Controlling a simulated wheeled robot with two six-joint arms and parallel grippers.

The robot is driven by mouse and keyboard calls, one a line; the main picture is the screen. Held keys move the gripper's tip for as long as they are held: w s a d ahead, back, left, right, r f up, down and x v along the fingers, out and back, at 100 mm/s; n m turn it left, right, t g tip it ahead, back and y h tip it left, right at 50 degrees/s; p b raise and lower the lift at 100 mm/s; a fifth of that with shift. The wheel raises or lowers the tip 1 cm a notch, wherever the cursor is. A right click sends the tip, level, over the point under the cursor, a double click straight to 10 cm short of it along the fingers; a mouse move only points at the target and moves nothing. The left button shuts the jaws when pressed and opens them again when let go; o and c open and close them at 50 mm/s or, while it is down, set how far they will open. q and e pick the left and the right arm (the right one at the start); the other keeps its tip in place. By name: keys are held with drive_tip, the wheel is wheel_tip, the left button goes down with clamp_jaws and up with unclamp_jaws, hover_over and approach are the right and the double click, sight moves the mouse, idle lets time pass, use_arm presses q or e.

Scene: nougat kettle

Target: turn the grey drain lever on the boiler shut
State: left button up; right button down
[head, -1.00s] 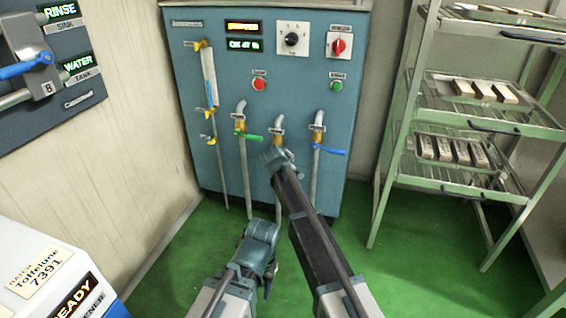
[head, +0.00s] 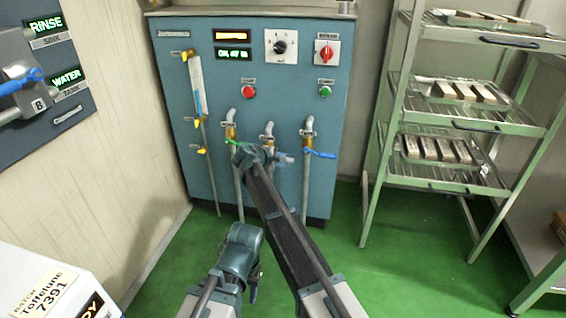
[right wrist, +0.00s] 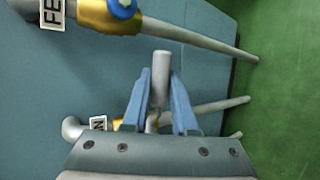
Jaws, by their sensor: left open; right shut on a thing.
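The boiler (head: 225,75) stands against the back wall with several pipes on its front. The grey drain lever (right wrist: 162,60) belongs to the middle valve (head: 267,138) and sticks out sideways to the right, across its pipe. My right gripper (right wrist: 161,100) is shut on this lever in the right wrist view, with the lever's rounded end showing past the fingertips. In the head view my right gripper (head: 284,158) is small beside the middle pipe, and my wrist partly hides the valve. My left gripper (head: 253,292) hangs low above the floor, open and away from the boiler.
A green-handled valve (head: 231,140) is close left of my right wrist, and a blue-handled valve (head: 320,153) is on the right. A green rack (head: 375,165) with trays stands at right. A white machine (head: 40,262) is at lower left. Green floor (head: 350,260) is clear between.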

idle(0.5)
drive_tip(key=c, duration=0.7)
unclamp_jaws()
drive_tip(key=shift+r, duration=0.1)
